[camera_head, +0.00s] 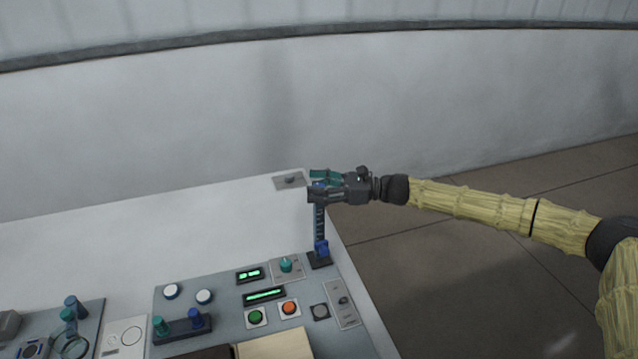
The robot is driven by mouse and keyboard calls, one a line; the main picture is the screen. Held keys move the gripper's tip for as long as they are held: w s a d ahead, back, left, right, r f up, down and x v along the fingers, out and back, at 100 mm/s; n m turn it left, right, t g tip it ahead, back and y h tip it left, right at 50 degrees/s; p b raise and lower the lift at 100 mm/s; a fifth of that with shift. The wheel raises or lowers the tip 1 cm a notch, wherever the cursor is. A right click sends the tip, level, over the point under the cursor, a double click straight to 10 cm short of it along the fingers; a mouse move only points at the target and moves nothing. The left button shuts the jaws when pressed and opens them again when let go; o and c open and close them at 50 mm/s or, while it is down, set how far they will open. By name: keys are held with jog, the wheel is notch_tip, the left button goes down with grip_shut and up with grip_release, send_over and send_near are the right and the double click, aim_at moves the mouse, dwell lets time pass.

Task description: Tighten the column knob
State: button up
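A dark upright column (319,222) stands at the right end of the console panel, with a blue part (321,247) near its foot on a black base. My gripper (318,187) is level with the column's top, reaching in from the right. Teal and blue parts (326,175) show at the fingers. The column's top and any knob there are largely hidden by the gripper. The fingers are too small and overlapped to tell whether they are open or shut, or touching the knob.
The grey console panel (229,318) holds a green button (256,317), a red-orange button (289,308), a teal knob (286,265) and lit green displays. A small grey plate (290,181) lies at the white table's back corner. Open floor is right of the table.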

jog(key=shift+s+a+r, duration=0.1)
jog(key=shift+s+a, duration=0.1)
jog(key=shift+s+d+r, duration=0.2)
jog(key=shift+s+r, duration=0.25)
jog(key=shift+s, duration=0.25)
jog(key=shift+d, duration=0.25)
jog(key=shift+c, duration=0.7)
jog(key=shift+w+f, duration=0.3)
jog(key=shift+w, duration=0.05)
jog(key=c, duration=0.3)
jog(key=shift+w+f, duration=0.15)
jog(key=shift+w, duration=0.1)
jog(key=c, duration=0.4)
jog(key=shift+s+a+r, duration=0.25)
jog(key=shift+c, duration=1.1)
jog(key=shift+w+d, duration=0.1)
jog(key=shift+w, duration=0.05)
